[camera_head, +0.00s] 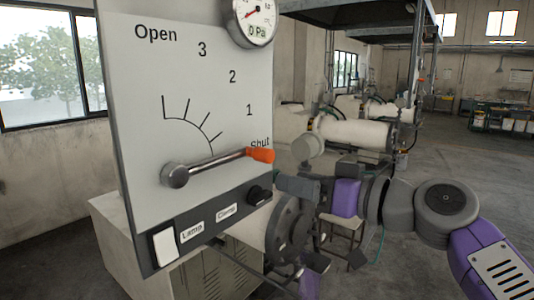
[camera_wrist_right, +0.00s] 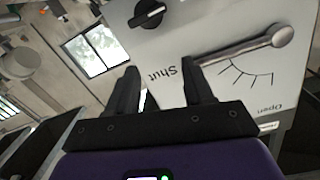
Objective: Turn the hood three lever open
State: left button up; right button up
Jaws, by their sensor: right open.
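The lever (camera_head: 220,166) is a metal rod with an orange tip (camera_head: 261,155) on a white panel (camera_head: 140,100). Its round pivot knob is at the left, and the tip lies by the "Shut" label, the last mark of a scale running through 1, 2 and 3 to "Open". In the right wrist view the lever (camera_wrist_right: 240,47) runs behind one finger, and its orange tip is hidden. My right gripper (camera_head: 284,183) is open, just right of and below the tip; its two spread fingers also show in the wrist view (camera_wrist_right: 160,70).
A pressure gauge (camera_head: 253,18) sits above the panel. A black rotary knob (camera_head: 258,194) and a white rocker switch (camera_head: 165,246) sit on the dark strip below the lever. Open floor lies at the right.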

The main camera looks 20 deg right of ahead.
aim_at(272, 158)
jog(key=s+a+r+n+y, duration=0.1)
jog(key=s+r+n, duration=0.1)
jog(key=s+r, duration=0.25)
jog(key=shift+m, duration=0.3)
jog(key=p+x, duration=0.2)
jog(key=x, duration=0.6)
jog(key=shift+w+d+p, duration=0.2)
jog(key=shift+d+p, duration=0.05)
jog(key=shift+p, duration=0.15)
jog(key=shift+f, duration=0.1)
jog(key=shift+c, duration=0.2)
grip_shut()
